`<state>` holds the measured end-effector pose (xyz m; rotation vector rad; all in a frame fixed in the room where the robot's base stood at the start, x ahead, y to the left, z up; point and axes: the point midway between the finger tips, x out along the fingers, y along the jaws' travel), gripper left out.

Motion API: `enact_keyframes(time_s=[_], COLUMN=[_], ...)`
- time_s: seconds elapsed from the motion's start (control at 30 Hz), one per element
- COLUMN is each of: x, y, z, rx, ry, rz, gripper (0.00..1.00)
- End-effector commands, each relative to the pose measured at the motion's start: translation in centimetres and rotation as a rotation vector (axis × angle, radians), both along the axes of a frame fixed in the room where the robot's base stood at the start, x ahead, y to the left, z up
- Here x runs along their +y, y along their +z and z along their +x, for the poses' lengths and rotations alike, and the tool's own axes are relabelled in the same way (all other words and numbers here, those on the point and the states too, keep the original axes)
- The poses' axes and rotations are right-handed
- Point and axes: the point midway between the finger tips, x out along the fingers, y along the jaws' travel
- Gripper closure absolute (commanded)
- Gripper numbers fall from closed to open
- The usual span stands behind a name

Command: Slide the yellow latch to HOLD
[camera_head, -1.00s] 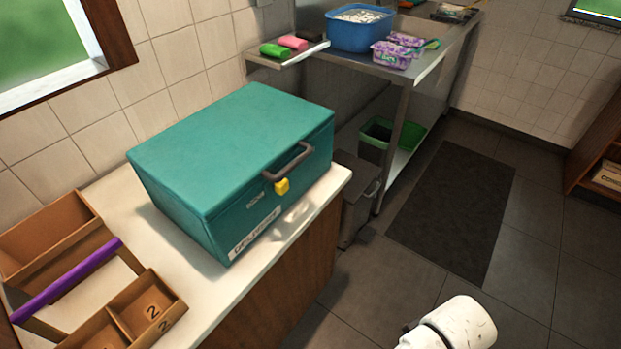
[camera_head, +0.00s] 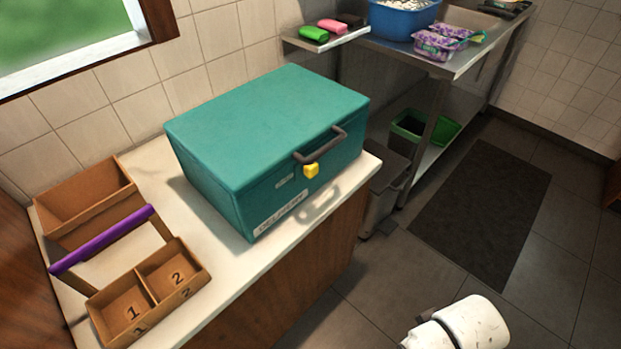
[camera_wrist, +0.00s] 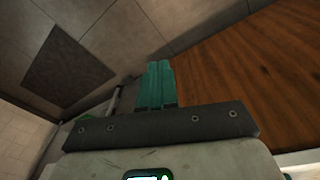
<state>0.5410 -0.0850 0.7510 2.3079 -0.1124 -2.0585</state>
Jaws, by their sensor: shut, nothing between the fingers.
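The yellow latch (camera_head: 311,171) sits on the front face of a teal box (camera_head: 262,117), just below the box's dark grey handle (camera_head: 320,146). The box's lid is down. A small label is left of the latch; I cannot read it. My gripper (camera_wrist: 155,66) shows in the wrist view with its teal fingers together and nothing between them. It points past the wooden cabinet side toward the floor, apart from the latch. In the head view a white part of my arm is at the lower right, and the fingers are out of sight.
The box stands on a white counter (camera_head: 229,265). A wooden caddy with a purple handle (camera_head: 103,238) and numbered compartments is at its left. A steel table (camera_head: 470,55) with a blue tub (camera_head: 403,17) stands behind right.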

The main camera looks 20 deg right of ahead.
Motion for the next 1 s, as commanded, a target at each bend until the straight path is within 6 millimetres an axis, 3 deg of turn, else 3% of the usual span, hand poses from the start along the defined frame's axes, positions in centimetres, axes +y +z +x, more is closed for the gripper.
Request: enact_keyframes(time_s=[0.27,0.47,0.57,0.7,0.9,1.0], x=[-1.7,-0.1,2.1,6.7,14.1,16.9], y=[1.8,5.4,7.6,10.9,14.3,15.2], z=[6.7,12.5,15.3,18.6,21.1,21.6], rx=[-0.151,-0.311,-0.400,-0.533,-0.697,-0.751], ry=[0.117,0.282,0.385,0.550,0.763,0.837], rz=[-0.362,-0.659,-0.804,-0.997,-1.212,-1.279], gripper=[1.00,1.00,1.00,1.00,1.00,1.00])
